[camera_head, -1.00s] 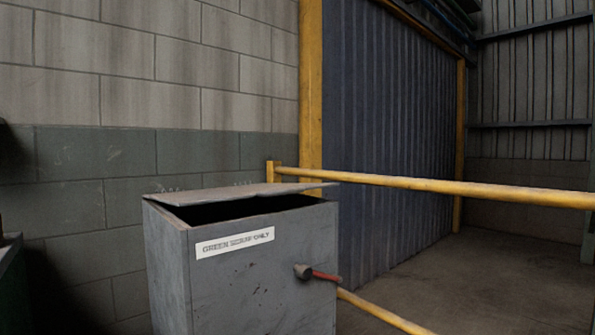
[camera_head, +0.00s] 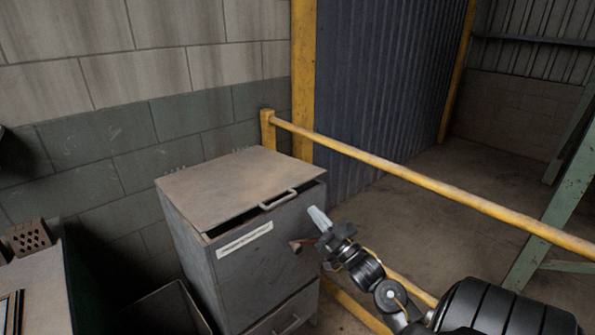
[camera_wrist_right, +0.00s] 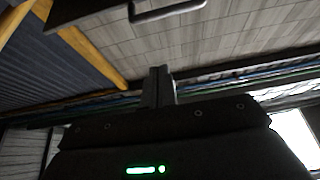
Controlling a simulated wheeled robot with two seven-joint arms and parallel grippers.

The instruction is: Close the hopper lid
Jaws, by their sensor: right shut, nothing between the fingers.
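The grey metal hopper (camera_head: 262,275) stands against the block wall, with a white label on its front. Its lid (camera_head: 225,190) is slightly raised, with a dark gap under its front edge. A pale bar handle (camera_head: 278,199) sits at the lid's front edge; it also shows at the top of the right wrist view (camera_wrist_right: 168,10), above the fingers. My right gripper (camera_head: 318,216) is shut and empty, in front of the hopper's right side, a little below and right of the handle. The shut fingers also show in the right wrist view (camera_wrist_right: 158,76). I see no contact with the lid. My left gripper is out of view.
A yellow rail (camera_head: 400,172) runs along the right. An open bin (camera_head: 172,310) stands left of the hopper. A perforated brick (camera_head: 28,238) lies at far left.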

